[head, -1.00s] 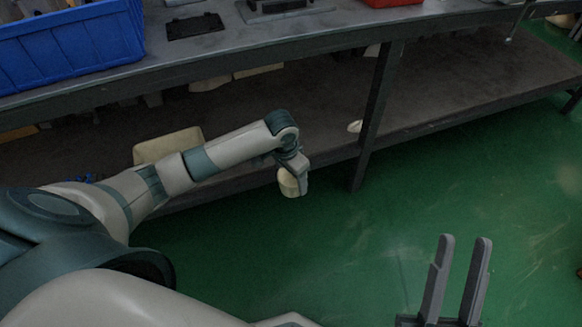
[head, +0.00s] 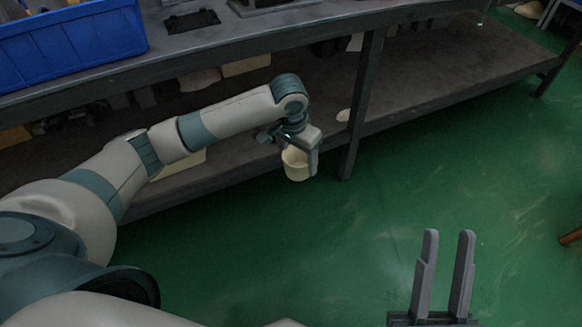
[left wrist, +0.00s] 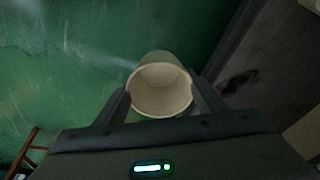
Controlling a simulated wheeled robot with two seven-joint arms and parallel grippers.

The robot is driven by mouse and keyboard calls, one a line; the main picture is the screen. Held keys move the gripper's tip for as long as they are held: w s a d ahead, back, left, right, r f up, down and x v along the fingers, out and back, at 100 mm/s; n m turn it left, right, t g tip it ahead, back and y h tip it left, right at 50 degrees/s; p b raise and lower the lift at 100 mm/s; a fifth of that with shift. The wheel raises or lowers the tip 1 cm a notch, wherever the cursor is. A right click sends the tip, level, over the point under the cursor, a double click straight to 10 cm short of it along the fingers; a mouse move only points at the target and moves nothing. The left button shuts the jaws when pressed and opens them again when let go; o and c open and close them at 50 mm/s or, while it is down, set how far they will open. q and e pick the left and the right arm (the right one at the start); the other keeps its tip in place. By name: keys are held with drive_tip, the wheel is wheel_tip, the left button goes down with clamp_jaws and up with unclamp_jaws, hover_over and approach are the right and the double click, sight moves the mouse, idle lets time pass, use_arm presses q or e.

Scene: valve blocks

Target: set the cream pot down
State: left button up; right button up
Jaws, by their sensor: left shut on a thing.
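The cream pot (head: 297,166) is in the head view, held at the end of my left arm in front of the workbench's lower shelf, with the green floor behind it. My left gripper (head: 299,152) is shut on it. In the left wrist view the cream pot (left wrist: 161,90) sits between the two fingers of my left gripper (left wrist: 161,100), its round open mouth facing the camera and its inside looking empty. My right gripper (head: 442,275) is at the lower right of the head view, its two fingers apart with nothing between them, over the floor.
A dark workbench (head: 215,62) runs across the back, with a blue crate (head: 75,48) on its top. Its lower shelf (head: 425,85) has free room at the right and holds a small white object (head: 344,115). A bench leg (head: 362,105) stands right of the pot. The green floor (head: 480,170) is open.

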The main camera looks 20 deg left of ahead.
use_arm(q)
drive_tip(key=s+d+r+n, duration=0.1)
drive_tip(key=s+r, duration=0.1)
drive_tip(key=r, duration=0.6)
drive_tip(key=s+d+r+n, duration=0.1)
drive_tip(key=s+r, duration=0.2)
drive_tip(key=r, duration=0.5)
drive_tip(key=shift+r+n+y, duration=0.15)
drive_tip(key=shift+n+y, duration=0.15)
drive_tip(key=shift+n, duration=0.1)
drive_tip(key=shift+w+d, duration=0.1)
